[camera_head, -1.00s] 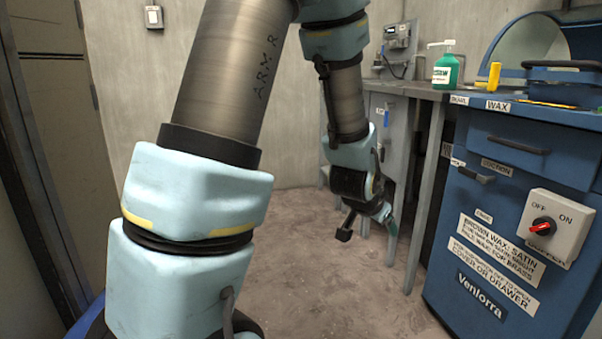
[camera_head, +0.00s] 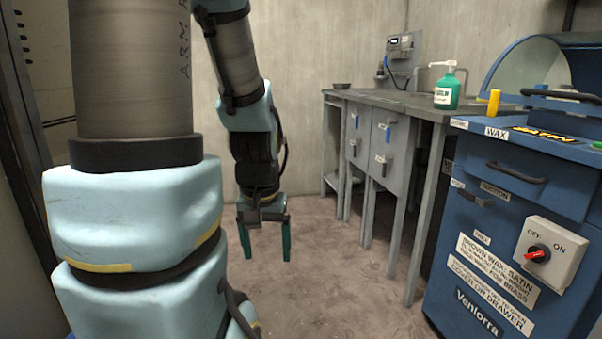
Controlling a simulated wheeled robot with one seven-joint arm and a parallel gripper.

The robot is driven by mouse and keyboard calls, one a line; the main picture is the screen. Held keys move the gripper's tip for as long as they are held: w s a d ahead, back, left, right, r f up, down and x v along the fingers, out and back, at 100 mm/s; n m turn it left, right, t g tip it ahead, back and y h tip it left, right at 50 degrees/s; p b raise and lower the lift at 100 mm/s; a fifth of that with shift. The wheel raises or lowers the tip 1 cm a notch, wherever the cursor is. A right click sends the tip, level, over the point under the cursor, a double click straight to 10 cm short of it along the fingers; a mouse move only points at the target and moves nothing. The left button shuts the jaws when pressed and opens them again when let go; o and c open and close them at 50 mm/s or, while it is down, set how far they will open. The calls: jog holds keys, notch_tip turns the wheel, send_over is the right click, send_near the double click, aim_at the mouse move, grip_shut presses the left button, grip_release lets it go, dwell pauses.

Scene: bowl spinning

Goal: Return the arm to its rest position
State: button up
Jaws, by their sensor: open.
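My gripper (camera_head: 266,246) hangs from my folded arm left of the picture's middle, in the head camera view. Its two green fingers point down and stand apart, with nothing between them. It is over open floor, to the left of the bench and clear of it. The near part of my arm fills the left side of the view. My arm holds nothing.
A blue machine (camera_head: 520,235) with a red switch (camera_head: 537,254) stands at right, with a yellow stick (camera_head: 493,102) on top. The grey bench (camera_head: 395,101) carries a green pump bottle (camera_head: 447,92) and a small dark dish (camera_head: 341,86). The concrete floor (camera_head: 330,265) between is free.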

notch_tip(320, 180, up, 27)
jog(key=p, duration=2.5)
jog(key=shift+r+p, duration=0.2)
jog(key=shift+p, duration=0.1)
